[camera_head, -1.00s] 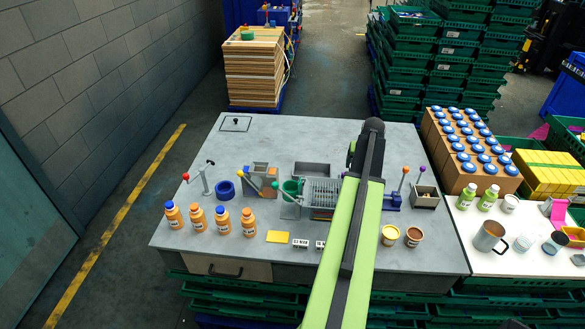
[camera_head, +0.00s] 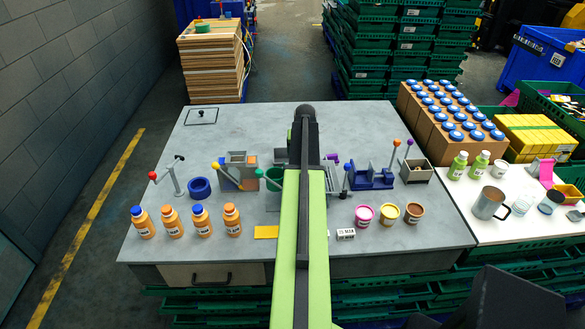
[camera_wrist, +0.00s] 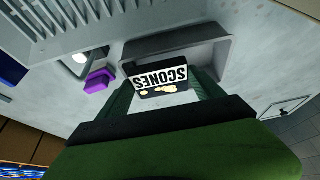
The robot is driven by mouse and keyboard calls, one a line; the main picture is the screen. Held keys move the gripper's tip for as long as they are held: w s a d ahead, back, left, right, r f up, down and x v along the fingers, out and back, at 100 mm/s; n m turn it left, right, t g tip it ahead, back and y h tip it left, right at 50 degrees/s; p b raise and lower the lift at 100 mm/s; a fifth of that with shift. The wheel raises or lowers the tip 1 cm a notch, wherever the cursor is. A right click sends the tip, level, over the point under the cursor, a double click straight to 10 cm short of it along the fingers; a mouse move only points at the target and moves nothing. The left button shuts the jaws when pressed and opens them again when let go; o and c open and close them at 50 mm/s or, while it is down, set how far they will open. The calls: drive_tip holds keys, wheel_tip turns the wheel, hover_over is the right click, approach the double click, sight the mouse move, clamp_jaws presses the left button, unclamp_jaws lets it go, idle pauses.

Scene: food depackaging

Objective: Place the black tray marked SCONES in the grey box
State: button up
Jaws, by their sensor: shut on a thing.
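The black tray (camera_wrist: 158,91) marked SCONES is in the wrist view, its white label upside down and pale scones drawn below it. My gripper (camera_wrist: 163,94) is shut on it, with a green finger on each side. The grey box (camera_wrist: 178,44) is just beyond the tray, its open inside facing me. The tray overlaps the box's opening in this view; I cannot tell whether it is above the rim or partly inside. In the head view my arm hides the tray, my gripper and most of the box.
A purple piece (camera_wrist: 99,80) and a grey slatted rack (camera_wrist: 80,25) lie left of the box in the wrist view.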

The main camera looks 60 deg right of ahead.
drive_tip(key=w+f, duration=0.1)
drive_tip(key=w+f+b, duration=0.1)
drive_tip(key=w, duration=0.1)
drive_tip(key=shift+a, duration=0.2)
drive_tip(key=shift+w, duration=0.25)
wheel_tip(320, 180, down, 4)
drive_tip(key=b, duration=0.4)
drive_tip(key=shift+f, duration=0.25)
drive_tip(key=shift+r, duration=0.25)
drive_tip(key=shift+f, duration=0.25)
drive_tip(key=o, duration=1.5)
drive_tip(key=shift+r, duration=0.1)
drive_tip(key=shift+o, duration=0.2)
drive_tip(key=shift+a, duration=0.1)
